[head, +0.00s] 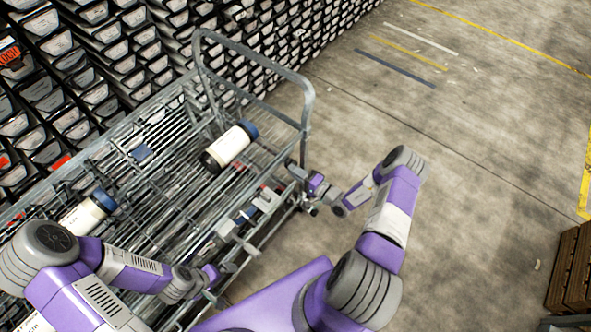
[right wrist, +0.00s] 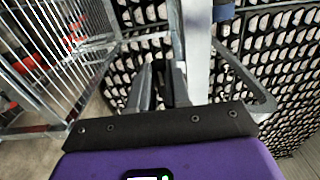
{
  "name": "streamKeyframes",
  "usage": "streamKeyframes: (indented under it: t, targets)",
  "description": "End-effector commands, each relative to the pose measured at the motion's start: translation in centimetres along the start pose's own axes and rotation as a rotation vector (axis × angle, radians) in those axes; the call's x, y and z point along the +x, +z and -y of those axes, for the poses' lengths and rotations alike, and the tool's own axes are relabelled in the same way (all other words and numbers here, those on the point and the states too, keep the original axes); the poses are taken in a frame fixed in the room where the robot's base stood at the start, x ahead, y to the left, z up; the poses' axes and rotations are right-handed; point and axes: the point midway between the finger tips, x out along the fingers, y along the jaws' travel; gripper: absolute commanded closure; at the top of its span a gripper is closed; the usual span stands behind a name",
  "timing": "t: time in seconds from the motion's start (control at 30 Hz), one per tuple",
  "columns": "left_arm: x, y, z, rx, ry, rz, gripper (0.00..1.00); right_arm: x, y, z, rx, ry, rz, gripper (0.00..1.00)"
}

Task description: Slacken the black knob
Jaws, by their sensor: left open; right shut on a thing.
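The black knob (right wrist: 160,76) shows in the right wrist view as a small dark shape between the fingertips, mostly hidden by them. My right gripper (right wrist: 164,82) is shut on it, beside a grey metal post (right wrist: 196,50). In the head view my right gripper (head: 299,172) is at the cart's right end, by the foot of the tall tube handle; the knob is too small to make out there. My left gripper (head: 232,264) is open and low at the near side of the cart, apart from the knob.
A wire cart (head: 205,45) holds a white cylinder (head: 229,146) with a blue cap and another white cylinder (head: 84,214). Racks of grey bins (head: 60,75) stand behind. Concrete floor to the right is clear, with a wooden crate (head: 572,268) at far right.

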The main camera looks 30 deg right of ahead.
Motion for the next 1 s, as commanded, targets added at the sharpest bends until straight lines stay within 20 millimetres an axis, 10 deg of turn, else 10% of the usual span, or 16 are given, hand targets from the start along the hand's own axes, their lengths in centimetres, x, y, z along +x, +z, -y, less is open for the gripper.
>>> streamKeyframes:
  t: [1.0]
  targets:
    - [-0.97,0.04,-0.36,0.000,0.000,0.000,0.00,-0.05,-0.08,-0.53,-0.291,0.002,0.000,1.00]
